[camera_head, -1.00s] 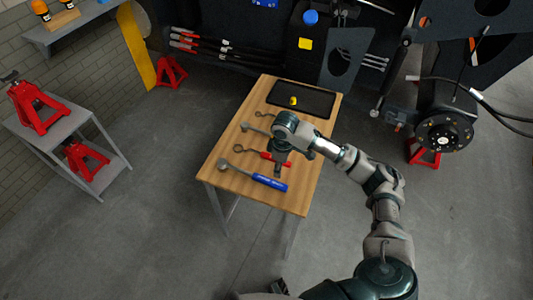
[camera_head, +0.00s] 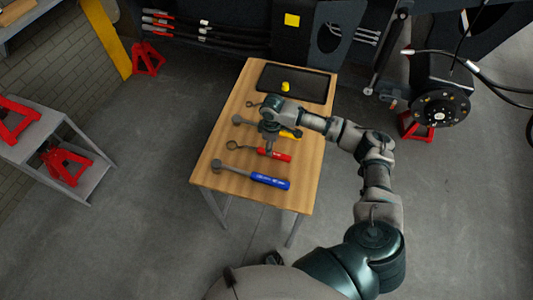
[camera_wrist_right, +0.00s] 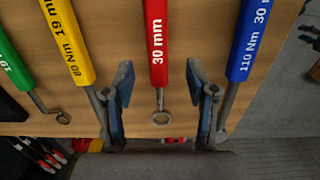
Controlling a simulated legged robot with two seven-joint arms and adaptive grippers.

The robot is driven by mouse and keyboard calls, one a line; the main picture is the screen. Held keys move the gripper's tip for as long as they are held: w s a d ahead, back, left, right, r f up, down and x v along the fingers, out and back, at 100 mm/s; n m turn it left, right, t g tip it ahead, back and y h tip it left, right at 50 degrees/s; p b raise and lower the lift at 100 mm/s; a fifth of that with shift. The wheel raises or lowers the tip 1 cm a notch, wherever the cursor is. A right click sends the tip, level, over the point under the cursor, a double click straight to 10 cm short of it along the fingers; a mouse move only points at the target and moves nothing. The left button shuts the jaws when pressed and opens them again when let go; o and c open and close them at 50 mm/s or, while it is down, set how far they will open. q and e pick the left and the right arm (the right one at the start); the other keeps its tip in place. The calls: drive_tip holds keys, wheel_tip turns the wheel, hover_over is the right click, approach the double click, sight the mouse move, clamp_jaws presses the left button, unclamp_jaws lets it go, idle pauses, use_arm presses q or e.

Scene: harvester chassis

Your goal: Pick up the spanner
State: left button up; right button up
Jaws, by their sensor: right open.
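The spanner with a red handle marked 30 mm (camera_head: 274,154) lies on the wooden table, its ring end to the left. In the right wrist view its red handle (camera_wrist_right: 156,40) runs down between my fingers, with the ring (camera_wrist_right: 160,117) resting over the wood. My right gripper (camera_head: 268,139) hangs over the table just beyond the red spanner. In the right wrist view the gripper (camera_wrist_right: 159,72) is open, one finger on each side of the spanner, with nothing held. My left gripper is not in view.
A blue-handled wrench (camera_head: 270,181) lies nearer, a yellow-handled one (camera_head: 290,134) beyond. In the right wrist view a green-handled tool (camera_wrist_right: 12,60) shows at left. A black tray (camera_head: 307,84) holding a yellow item fills the table's far end (camera_head: 252,75).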

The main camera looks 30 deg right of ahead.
sight(260, 150)
drive_tip(key=shift+d+f, duration=0.4)
drive_tip(key=shift+f, duration=0.35)
wheel_tip(260, 150, down, 5)
drive_tip(key=shift+a+r+b, duration=0.15)
drive_tip(key=shift+r+b, duration=0.05)
drive_tip(key=shift+b, duration=0.25)
drive_tip(key=shift+w+a+f, duration=0.1)
drive_tip(key=shift+a, duration=0.15)
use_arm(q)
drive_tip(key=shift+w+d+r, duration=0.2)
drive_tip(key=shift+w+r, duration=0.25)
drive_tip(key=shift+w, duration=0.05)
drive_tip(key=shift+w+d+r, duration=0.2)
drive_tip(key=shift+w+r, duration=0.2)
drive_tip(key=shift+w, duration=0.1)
use_arm(e)
drive_tip(key=shift+d, duration=0.4)
clamp_jaws()
